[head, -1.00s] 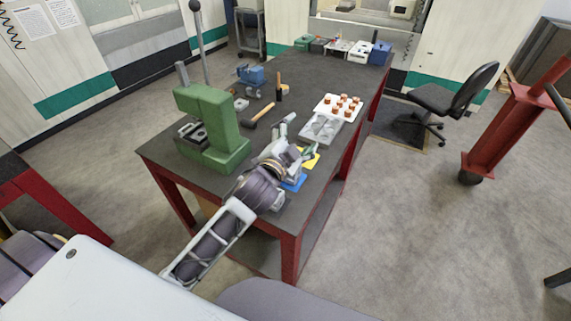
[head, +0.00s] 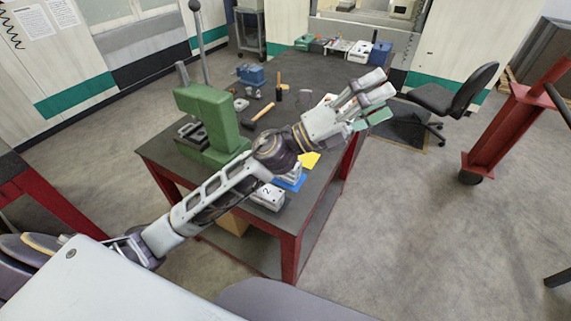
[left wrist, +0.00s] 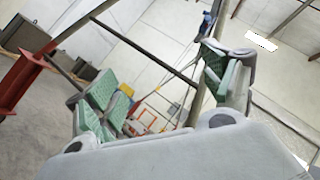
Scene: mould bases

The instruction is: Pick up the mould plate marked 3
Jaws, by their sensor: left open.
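A pale mould plate with a black 2 (head: 267,196) lies at the near end of the dark table. Another pale block (head: 291,170) sits by the blue mat, partly covered by my left arm; no number on it can be read. I see no plate with a readable 3. My left gripper (head: 378,100) is open and empty, raised over the table's right side. The left wrist view shows its green-padded fingers (left wrist: 160,92) spread apart with nothing between them. My right gripper is not in view.
The green press (head: 208,120) stands at the table's left edge, with a hammer (head: 262,112) and a blue vise (head: 250,75) beyond it. A yellow mat (head: 310,161) lies under my arm. Small bins (head: 380,53) stand at the far end. An office chair (head: 450,95) stands right.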

